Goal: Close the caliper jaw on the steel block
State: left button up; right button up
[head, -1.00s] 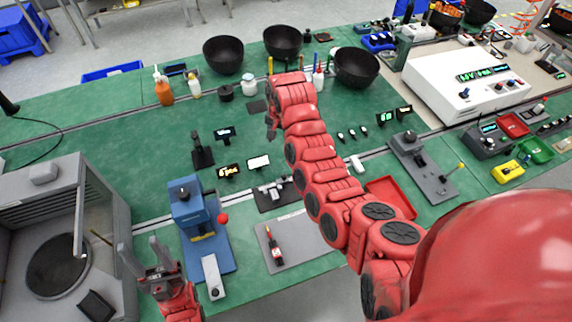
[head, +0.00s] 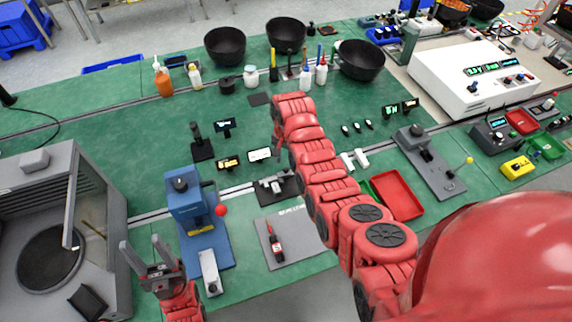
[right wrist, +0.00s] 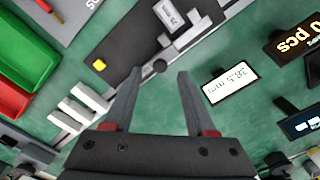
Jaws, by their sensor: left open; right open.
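The caliper (head: 272,186) lies on a dark base in the middle of the green bench; the right wrist view shows its grey body (right wrist: 182,38), a black knob and a yellow square on the dark base (right wrist: 118,45). I cannot clearly tell the steel block from the caliper's grey parts. A small display (right wrist: 229,83) beside it reads about 28.5 mm. My right gripper (right wrist: 158,78) is open and empty, its fingertips pointing toward the caliper base. My left gripper (head: 140,243) is open and empty, left of the blue press, far from the caliper.
The blue press (head: 193,215) with a red knob stands left of the caliper. A grey mat (head: 300,245) with a red tool lies in front. A red tray (head: 398,195) and white pieces (right wrist: 80,108) lie close by. More small displays (right wrist: 298,38) stand beside the caliper.

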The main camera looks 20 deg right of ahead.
aim_at(286, 168)
jog(key=shift+f, duration=1.6)
